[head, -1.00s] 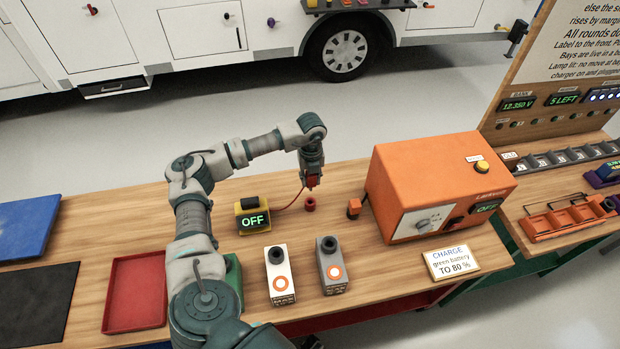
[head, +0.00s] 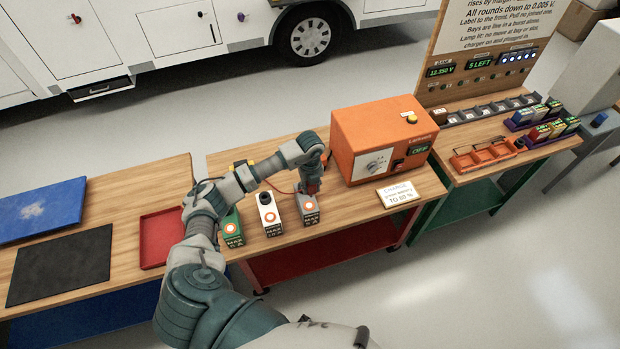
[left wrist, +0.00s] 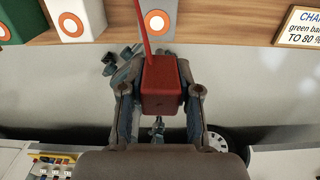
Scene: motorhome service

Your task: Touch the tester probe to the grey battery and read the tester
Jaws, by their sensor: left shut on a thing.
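The grey battery (head: 309,211) stands upright on the bench, with an orange ring on its front; it also shows in the left wrist view (left wrist: 157,18). My left gripper (head: 311,187) is at the top of the grey battery. In the left wrist view, this gripper (left wrist: 160,108) is shut on the red probe (left wrist: 161,86), whose red cable runs up. I cannot tell whether the probe touches the battery. Of the yellow tester (head: 239,164) only a sliver shows; my arm hides its display. My right gripper is out of view.
A white battery (head: 269,214) and a green battery (head: 231,228) stand left of the grey one. The orange charger (head: 375,140) reads OFF, with a sign card (head: 398,194) before it. A red tray (head: 160,236) lies left.

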